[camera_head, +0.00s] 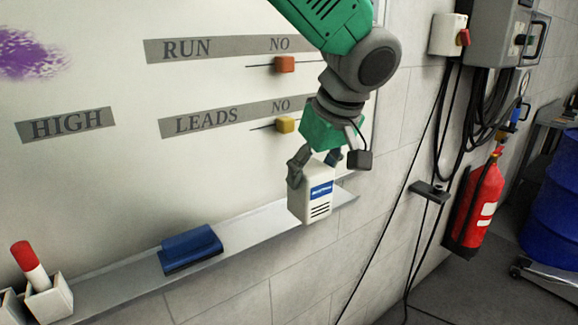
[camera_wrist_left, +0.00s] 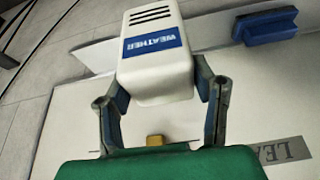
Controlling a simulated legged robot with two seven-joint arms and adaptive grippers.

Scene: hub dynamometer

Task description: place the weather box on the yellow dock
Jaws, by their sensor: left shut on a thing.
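My left gripper (camera_head: 318,165) is shut on the weather box (camera_head: 312,200), a white box with a blue label and dark slots. The box is held about upright in front of the right end of the whiteboard tray. In the left wrist view the box (camera_wrist_left: 156,75) sits between the two fingers of the gripper (camera_wrist_left: 162,88), and its label reads WEATHER. My right gripper is in neither view.
The whiteboard tray (camera_head: 110,287) holds a blue eraser (camera_head: 190,248) and a white cup (camera_head: 48,300) with a red-capped marker. A yellow slider (camera_head: 285,125) is on the board. Cables, a red extinguisher (camera_head: 474,205) and a blue drum (camera_head: 555,195) are at the right.

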